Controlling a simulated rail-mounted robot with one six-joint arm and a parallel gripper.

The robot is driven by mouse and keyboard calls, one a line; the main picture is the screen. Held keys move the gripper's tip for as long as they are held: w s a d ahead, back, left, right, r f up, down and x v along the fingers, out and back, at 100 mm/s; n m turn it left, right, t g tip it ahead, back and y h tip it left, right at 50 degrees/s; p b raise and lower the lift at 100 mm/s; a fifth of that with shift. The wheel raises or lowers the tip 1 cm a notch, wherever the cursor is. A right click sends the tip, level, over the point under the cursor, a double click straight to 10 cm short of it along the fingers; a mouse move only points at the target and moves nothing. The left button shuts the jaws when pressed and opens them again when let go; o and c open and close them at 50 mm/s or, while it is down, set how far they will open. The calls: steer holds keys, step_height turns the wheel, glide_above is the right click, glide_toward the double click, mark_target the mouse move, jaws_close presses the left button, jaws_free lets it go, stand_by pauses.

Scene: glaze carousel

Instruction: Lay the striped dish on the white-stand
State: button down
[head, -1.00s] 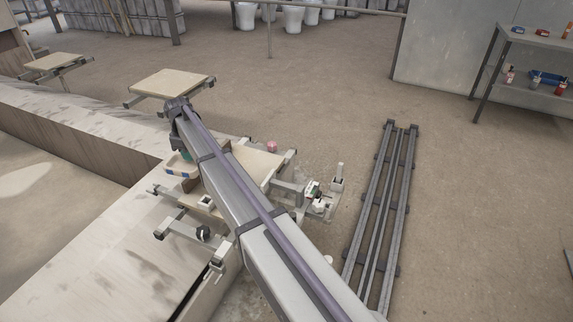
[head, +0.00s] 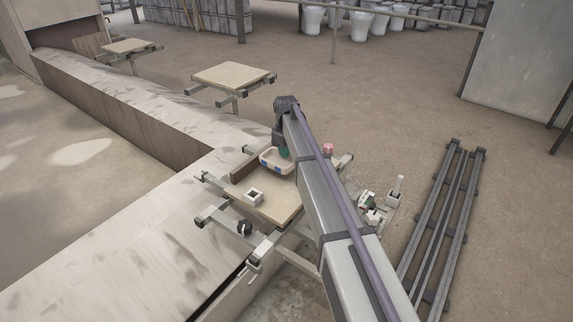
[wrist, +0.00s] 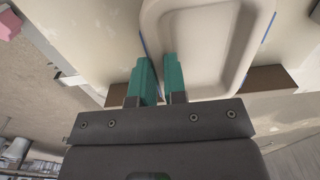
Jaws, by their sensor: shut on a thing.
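The striped dish (head: 272,167) is a whitish, shallow, rounded tray with blue and tan marks on its side. It is over the far part of the cream carousel board (head: 284,207), and it fills the upper middle of the wrist view (wrist: 205,45). My gripper (head: 284,154) is shut on one wall of the dish; its teal fingers (wrist: 160,72) straddle that wall. Whether the dish touches the board is unclear. The white-stand (head: 254,197), a small white square block with a dark opening, sits on the board, nearer than the dish and empty. My arm hides the board's right part.
A brown upright strip (head: 243,165) stands beside the dish. A pink item (head: 327,149) is beyond my arm. Another bare board (head: 233,76) stands behind. A pale wall-like ledge (head: 130,235) runs along the left.

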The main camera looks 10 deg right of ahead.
step_height(320, 180, down, 4)
steer(key=b, duration=0.2)
steer(key=shift+r+b, duration=0.15)
steer(key=shift+b, duration=0.15)
steer(key=shift+r+p, duration=0.3)
steer(key=shift+f, duration=0.25)
steer(key=c, duration=1.2)
jaws_free()
steer(key=shift+r, duration=0.1)
steer(key=shift+o, duration=0.2)
